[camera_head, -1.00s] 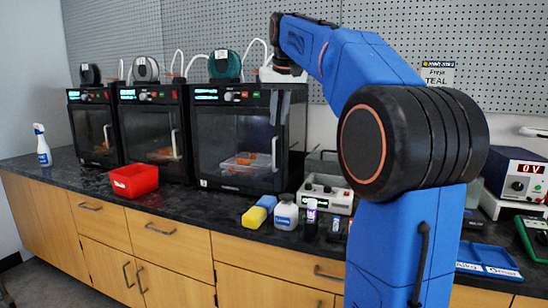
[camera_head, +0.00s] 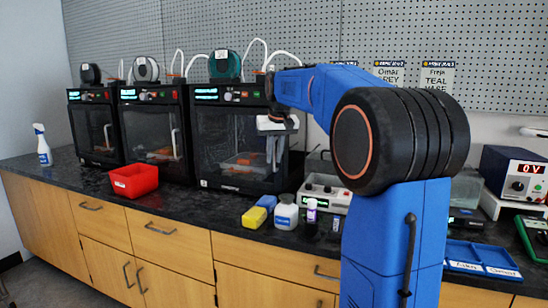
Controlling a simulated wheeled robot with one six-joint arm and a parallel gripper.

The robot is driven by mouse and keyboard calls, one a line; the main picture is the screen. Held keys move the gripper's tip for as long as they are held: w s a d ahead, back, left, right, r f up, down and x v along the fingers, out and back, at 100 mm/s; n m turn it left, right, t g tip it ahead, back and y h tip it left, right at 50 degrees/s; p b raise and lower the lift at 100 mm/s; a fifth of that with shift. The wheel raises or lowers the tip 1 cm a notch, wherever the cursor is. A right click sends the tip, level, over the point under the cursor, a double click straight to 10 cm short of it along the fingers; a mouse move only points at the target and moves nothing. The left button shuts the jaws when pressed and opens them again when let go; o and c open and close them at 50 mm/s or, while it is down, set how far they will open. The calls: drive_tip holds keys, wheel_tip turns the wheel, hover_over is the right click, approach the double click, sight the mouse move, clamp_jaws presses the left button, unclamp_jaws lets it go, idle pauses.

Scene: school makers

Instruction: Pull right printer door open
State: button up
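The right printer (camera_head: 228,150) is the largest of the three black printers on the counter, with a green spool on top. Its clear door (camera_head: 222,128) looks shut, and an orange print on a pale plate shows inside. The upright white door handle (camera_head: 274,155) is at the door's right side. My gripper (camera_head: 277,124) is in front of the printer's upper right part, at the top of the handle. It hides part of the door's right edge. I cannot tell whether its fingers are open or touch the handle.
A red bin (camera_head: 134,180) stands on the counter before the middle printer.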

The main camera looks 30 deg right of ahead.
drive_tip(key=shift+w+f, duration=0.1)
drive_tip(key=shift+f, duration=0.2)
clamp_jaws()
idle(1.3)
